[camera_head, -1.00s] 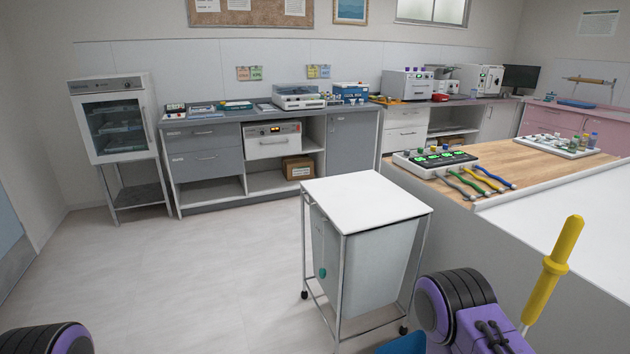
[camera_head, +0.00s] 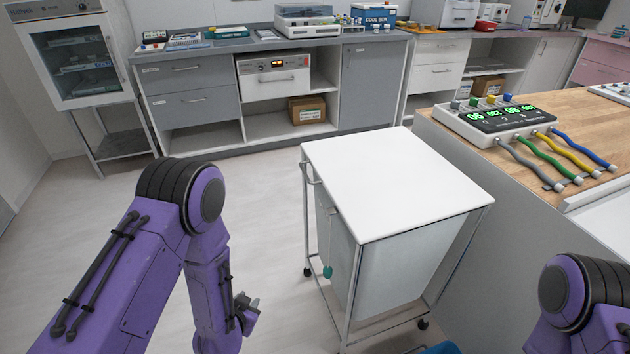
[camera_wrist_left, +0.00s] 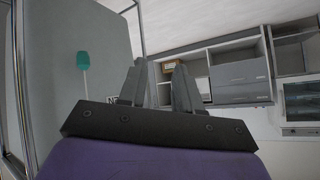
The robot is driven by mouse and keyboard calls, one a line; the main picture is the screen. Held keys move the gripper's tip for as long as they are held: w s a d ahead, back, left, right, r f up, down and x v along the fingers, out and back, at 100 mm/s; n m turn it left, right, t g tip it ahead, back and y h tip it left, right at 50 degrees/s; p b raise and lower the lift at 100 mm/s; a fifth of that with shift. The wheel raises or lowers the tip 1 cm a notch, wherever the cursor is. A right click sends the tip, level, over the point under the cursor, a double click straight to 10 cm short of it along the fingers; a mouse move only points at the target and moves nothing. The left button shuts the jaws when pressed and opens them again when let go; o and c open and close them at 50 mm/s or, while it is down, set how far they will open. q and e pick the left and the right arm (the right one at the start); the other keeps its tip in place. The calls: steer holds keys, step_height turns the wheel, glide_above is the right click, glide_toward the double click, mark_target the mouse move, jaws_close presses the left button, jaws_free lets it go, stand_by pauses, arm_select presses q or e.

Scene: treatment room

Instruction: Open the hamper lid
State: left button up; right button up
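The hamper (camera_head: 365,265) is a grey bag in a metal frame on casters. Its flat white lid (camera_head: 400,175) lies down on top, closed. A small metal handle (camera_head: 313,175) sits at the lid's left edge, and a teal tag (camera_head: 327,271) hangs below. In the left wrist view the tag (camera_wrist_left: 82,60) hangs against the hamper's side, left of the fingers. My left gripper (camera_head: 250,308) is left of the hamper, lower than the lid and apart from it. In the wrist view its fingers (camera_wrist_left: 160,75) are spread with nothing between them. My right gripper is out of view.
A wooden-topped counter (camera_head: 575,110) with a device and coloured cables stands close on the hamper's right. Grey cabinets (camera_head: 190,85) and a glass-fronted cabinet (camera_head: 85,60) line the back wall. The floor (camera_head: 270,230) left of the hamper is clear.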

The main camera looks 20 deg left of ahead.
arm_select(q)
steer(key=w+d+r+m+t+h+b, duration=0.1)
steer(key=w+m+t, duration=0.15)
steer(key=w, duration=0.35)
steer(key=w+r+m+t+b, duration=0.2)
steer(key=w+m, duration=0.1)
steer(key=w, duration=0.2)
steer(key=m+t+h+b, duration=0.4)
steer(key=m+t+h, duration=0.1)
steer(key=m, duration=0.6)
glide_toward(304, 171)
steer(key=x, duration=1)
steer(key=shift+d+f, duration=0.1)
steer(key=shift+f, duration=0.15)
jaws_close()
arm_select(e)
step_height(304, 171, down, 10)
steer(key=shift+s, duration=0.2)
